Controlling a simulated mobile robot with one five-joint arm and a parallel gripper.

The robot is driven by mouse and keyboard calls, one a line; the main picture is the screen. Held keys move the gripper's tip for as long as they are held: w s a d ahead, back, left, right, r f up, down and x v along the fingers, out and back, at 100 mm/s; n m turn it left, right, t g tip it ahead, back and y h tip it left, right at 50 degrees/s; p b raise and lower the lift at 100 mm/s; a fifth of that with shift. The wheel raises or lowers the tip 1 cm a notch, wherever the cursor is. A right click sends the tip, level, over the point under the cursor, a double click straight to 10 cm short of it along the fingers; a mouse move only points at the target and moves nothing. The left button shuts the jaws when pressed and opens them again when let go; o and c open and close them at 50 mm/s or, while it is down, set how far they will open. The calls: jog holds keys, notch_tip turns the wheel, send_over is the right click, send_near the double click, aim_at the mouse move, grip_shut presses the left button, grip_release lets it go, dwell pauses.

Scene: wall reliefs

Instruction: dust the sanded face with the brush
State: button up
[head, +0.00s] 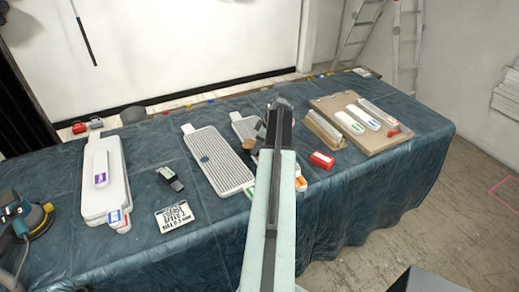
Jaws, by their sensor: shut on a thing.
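My arm reaches up the middle of the picture, over the cloth-covered table (405,165). My gripper (280,104) is at its far end, over the back half of the table, and is shut on a small greyish thing. The arm hides most of that thing, and I cannot make out whether it is the brush. A brown and dark item (249,145) shows just left of the arm, partly hidden. I cannot pick out a sanded face for certain. A plain white wall panel (190,50) stands behind the table.
Ribbed panels (215,160), a white board (117,195), a label card (174,216) and a power sander (32,220) crowd the left. A ladder (358,35) stands behind. Floor at right is free.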

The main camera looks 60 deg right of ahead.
jog(key=shift+w+d, duration=0.5)
jog(key=shift+w, duration=0.25)
jog(key=shift+w+d, duration=0.5)
jog(key=shift+w, duration=0.2)
jog(key=shift+w+d, duration=0.1)
jog(key=shift+w+d, duration=0.45)
jog(key=shift+w, duration=0.2)
jog(key=shift+w+d, duration=0.4)
jog(key=shift+w, duration=0.2)
notch_tip(320, 180, up, 6)
jog(key=p, duration=0.6)
notch_tip(320, 180, up, 3)
jog(key=p, duration=0.3)
